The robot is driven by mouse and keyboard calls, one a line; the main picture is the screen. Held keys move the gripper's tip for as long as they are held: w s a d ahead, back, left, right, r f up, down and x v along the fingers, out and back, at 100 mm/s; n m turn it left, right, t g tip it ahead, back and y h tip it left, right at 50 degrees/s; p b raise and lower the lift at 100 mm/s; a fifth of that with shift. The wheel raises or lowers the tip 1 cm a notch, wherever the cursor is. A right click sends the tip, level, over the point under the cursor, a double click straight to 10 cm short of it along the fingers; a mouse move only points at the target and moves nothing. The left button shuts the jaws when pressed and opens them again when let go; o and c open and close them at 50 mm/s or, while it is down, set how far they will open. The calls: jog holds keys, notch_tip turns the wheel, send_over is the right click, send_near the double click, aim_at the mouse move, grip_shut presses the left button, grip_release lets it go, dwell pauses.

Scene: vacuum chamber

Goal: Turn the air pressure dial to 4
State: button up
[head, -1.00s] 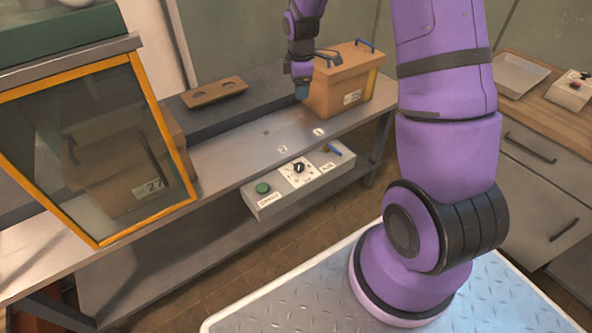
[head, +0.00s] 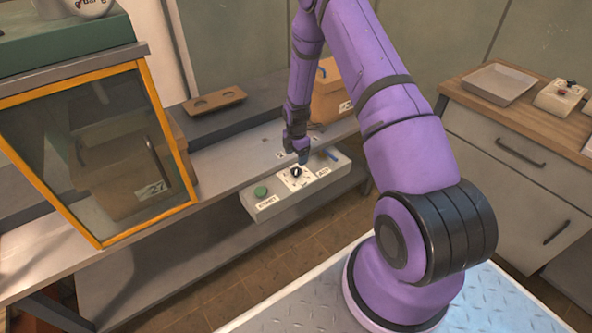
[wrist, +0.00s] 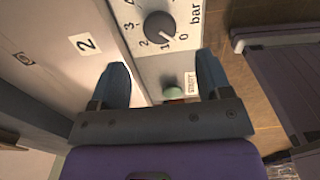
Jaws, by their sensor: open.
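The air pressure dial is a dark round knob (wrist: 160,27) on a white plate, with numbers around it and "bar" printed beside it. Its white mark points close to 0. In the head view the dial (head: 296,172) sits on a grey control box (head: 268,206) under the bench's front edge. My gripper (wrist: 161,78) is open and empty, with one blue-grey finger on each side of the picture and the dial beyond the fingertips. In the head view my gripper (head: 302,157) is just above and behind the dial. I cannot tell if it touches the box.
A green button (head: 261,191) is left of the dial and a blue lever (head: 330,154) is right of it. An orange-framed glass chamber (head: 148,90) stands at the left. A brown box (head: 327,98) is partly behind my arm. A wooden counter (head: 462,85) is at right.

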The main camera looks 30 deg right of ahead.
aim_at(296, 170)
notch_tip(296, 170, down, 8)
jog(key=shift+r, duration=0.2)
jog(key=c, duration=0.9)
